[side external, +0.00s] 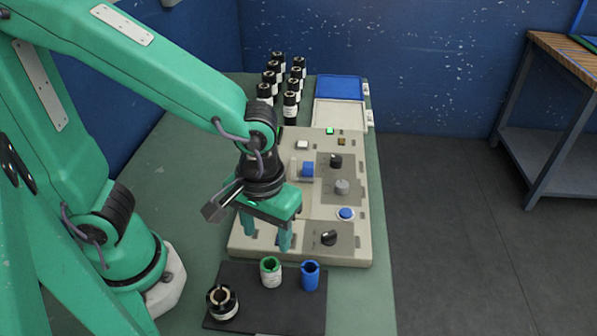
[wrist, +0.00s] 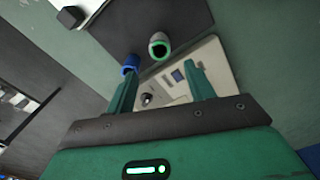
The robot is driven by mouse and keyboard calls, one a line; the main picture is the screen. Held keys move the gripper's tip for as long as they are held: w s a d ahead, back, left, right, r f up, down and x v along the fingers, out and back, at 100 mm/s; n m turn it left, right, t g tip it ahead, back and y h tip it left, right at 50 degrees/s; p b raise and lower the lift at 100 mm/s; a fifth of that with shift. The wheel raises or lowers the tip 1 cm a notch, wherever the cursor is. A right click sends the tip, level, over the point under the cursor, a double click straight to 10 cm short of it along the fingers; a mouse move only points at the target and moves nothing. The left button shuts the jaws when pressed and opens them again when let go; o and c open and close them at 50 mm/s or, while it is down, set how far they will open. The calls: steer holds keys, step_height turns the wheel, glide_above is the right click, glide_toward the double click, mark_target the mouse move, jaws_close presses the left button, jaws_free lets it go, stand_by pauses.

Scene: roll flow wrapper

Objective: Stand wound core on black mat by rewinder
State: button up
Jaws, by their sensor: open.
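The black mat (side external: 250,317) lies at the front of the table. On it stand a dark roll with a tan core (side external: 222,302), a white-sided core with a green rim (side external: 271,277) and a blue core (side external: 310,277). I cannot tell which counts as the wound core. My gripper (side external: 266,238) is open and empty, pointing down over the left part of the rewinder panel (side external: 350,252), behind the mat. In the wrist view, my gripper (wrist: 160,75) has the blue core (wrist: 130,65) by its left fingertip and the green-rimmed core (wrist: 158,47) beyond the gap.
The panel carries a black knob (side external: 328,238), a blue button (side external: 345,213) and a blue block (side external: 308,169). Several black rolls (side external: 290,107) stand at the back, beside a blue-and-white bin (side external: 338,101). Green tabletop left of the panel is clear.

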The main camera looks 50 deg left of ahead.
steer(key=w+a+r+m+t, duration=0.1)
steer(key=a+r+m+t, duration=0.3)
steer(key=a+r, duration=0.7)
steer(key=a+t, duration=0.1)
steer(key=a, duration=0.3)
steer(key=shift+w+a+t, duration=0.15)
steer(key=shift+w+t, duration=0.05)
steer(key=shift+t, duration=0.1)
